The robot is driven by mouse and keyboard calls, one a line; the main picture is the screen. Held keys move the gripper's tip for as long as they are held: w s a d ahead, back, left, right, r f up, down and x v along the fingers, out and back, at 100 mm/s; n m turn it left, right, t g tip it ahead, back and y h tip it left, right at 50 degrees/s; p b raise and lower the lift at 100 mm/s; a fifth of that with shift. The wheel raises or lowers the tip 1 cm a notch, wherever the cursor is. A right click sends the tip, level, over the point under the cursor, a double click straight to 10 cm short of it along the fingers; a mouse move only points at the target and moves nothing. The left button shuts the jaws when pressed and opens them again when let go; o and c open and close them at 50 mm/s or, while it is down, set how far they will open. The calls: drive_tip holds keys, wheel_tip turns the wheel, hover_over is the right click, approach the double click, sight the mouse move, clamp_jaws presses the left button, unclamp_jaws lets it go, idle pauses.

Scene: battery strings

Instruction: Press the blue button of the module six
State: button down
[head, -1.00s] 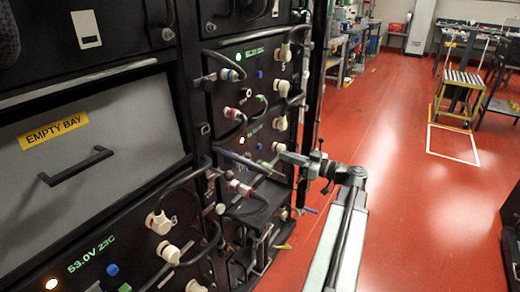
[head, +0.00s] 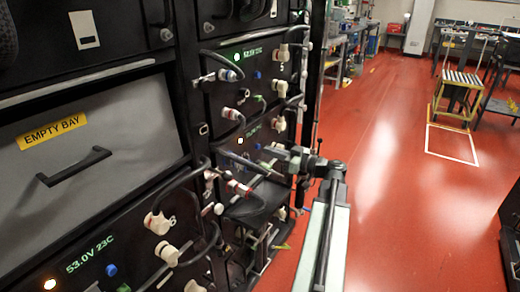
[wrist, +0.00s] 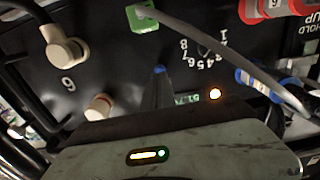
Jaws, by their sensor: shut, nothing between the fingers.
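Module six (head: 225,150) is the black unit in the middle rack, below the module marked 5, with an orange light lit. In the wrist view its dark face (wrist: 110,75) carries a 6 mark. The blue button (wrist: 160,69) is a small blue cap there; it also shows in the head view (head: 257,145). My gripper (wrist: 162,80) is shut and empty, its narrow dark fingertips right in front of the button and partly covering it. I cannot tell whether they touch it. In the head view my gripper (head: 270,152) points left at the module face.
A green connector (wrist: 143,18) with a grey cable crosses close to the fingers. Cream plugs (wrist: 66,50) and black cables stick out of the face. A handled grey "EMPTY BAY" panel (head: 90,130) is at left. Red floor (head: 400,200) at right is open.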

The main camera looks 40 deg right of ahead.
drive_tip(key=shift+x, duration=1.35)
drive_tip(key=v, duration=0.8)
idle(0.4)
idle(0.4)
